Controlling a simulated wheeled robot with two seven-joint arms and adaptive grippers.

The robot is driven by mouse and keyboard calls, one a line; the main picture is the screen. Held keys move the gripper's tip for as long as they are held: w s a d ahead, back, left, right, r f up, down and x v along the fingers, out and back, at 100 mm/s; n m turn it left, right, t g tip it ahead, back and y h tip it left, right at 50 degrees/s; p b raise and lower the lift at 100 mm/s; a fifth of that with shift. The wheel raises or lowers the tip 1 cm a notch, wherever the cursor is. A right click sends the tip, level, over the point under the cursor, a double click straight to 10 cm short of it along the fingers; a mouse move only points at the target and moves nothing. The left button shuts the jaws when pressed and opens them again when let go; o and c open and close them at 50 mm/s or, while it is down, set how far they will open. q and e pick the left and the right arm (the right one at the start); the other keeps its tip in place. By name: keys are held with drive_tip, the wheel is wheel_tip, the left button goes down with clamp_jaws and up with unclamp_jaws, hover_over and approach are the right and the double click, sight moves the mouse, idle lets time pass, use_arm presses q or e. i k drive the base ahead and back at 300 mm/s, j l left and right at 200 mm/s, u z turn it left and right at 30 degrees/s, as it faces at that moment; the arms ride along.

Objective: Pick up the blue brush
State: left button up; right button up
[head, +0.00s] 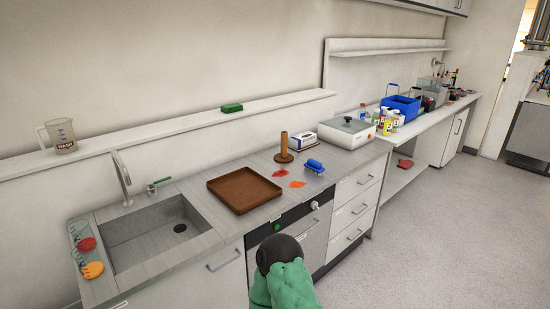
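The blue brush (314,165) lies on the grey counter in the head view, right of the middle of the picture. It lies beside an orange spill (297,184) and a red spill (281,173). Nothing touches it from above. A green part of mine with a dark rounded end shows at the bottom middle, in front of the cabinet and well short of the brush. I see no gripper fingers in this view.
A brown tray (244,209) lies left of the brush. A wooden paper-roll holder (284,155), a white box (291,140) and a white appliance (347,132) stand behind it. The sink (150,238) is at left. Grey floor (430,240) is clear at right.

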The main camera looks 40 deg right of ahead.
sight(313, 167)
drive_tip(key=i+l+u, duration=0.1)
drive_tip(key=l+u, duration=0.2)
drive_tip(key=l, duration=1.15)
drive_tip(key=l+u, duration=0.25)
drive_tip(key=l, duration=1.2)
drive_tip(key=k, duration=0.05)
